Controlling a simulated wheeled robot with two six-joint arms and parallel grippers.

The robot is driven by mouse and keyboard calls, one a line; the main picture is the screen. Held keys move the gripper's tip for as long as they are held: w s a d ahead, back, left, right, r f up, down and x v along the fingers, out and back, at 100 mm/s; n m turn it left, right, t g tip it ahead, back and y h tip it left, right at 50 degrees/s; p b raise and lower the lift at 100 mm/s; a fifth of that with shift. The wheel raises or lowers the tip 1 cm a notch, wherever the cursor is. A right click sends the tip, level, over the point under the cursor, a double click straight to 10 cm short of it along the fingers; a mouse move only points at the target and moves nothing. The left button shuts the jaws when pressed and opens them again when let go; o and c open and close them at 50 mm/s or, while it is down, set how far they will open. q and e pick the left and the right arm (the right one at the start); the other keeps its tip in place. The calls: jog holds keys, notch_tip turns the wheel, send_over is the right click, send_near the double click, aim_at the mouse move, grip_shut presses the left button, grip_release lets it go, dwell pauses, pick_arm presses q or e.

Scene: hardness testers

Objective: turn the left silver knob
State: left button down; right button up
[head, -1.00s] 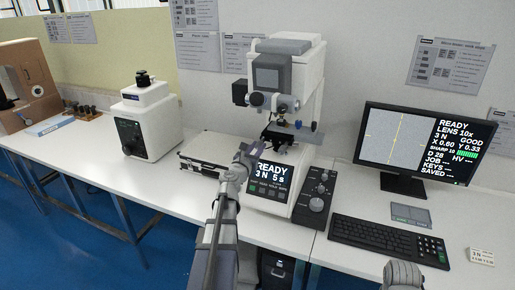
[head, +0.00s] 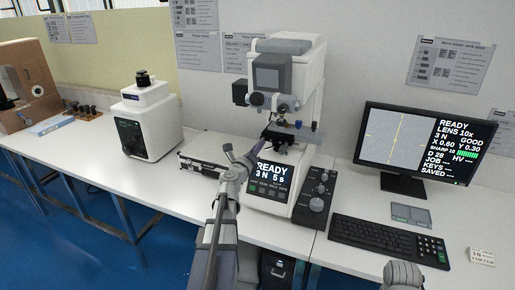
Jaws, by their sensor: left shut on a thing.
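The hardness tester (head: 311,84) stands upright on the white bench, with its stage (head: 281,134) under the lens turret. My left gripper (head: 256,153) reaches in from below, at the front left of the stage, just above the display panel reading READY 3 N 5 s (head: 271,174). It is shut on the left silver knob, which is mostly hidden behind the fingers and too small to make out. My right gripper is not in view; only a grey part of my arm shows at the bottom right.
A monitor (head: 414,147) reads X 0.60, Y 0.30. A black control box with knobs (head: 316,195) is right of the tester, and a keyboard (head: 388,240) lies in front of the monitor. Another white machine (head: 147,124) stands at left.

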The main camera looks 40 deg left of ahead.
pick_arm(q)
jog(key=shift+d+n, duration=0.1)
jog(key=shift+n, duration=0.3)
jog(key=c, duration=0.6)
grip_release()
jog(key=shift+s, duration=0.15)
jog(key=v, duration=0.7)
jog(key=shift+s, duration=0.3)
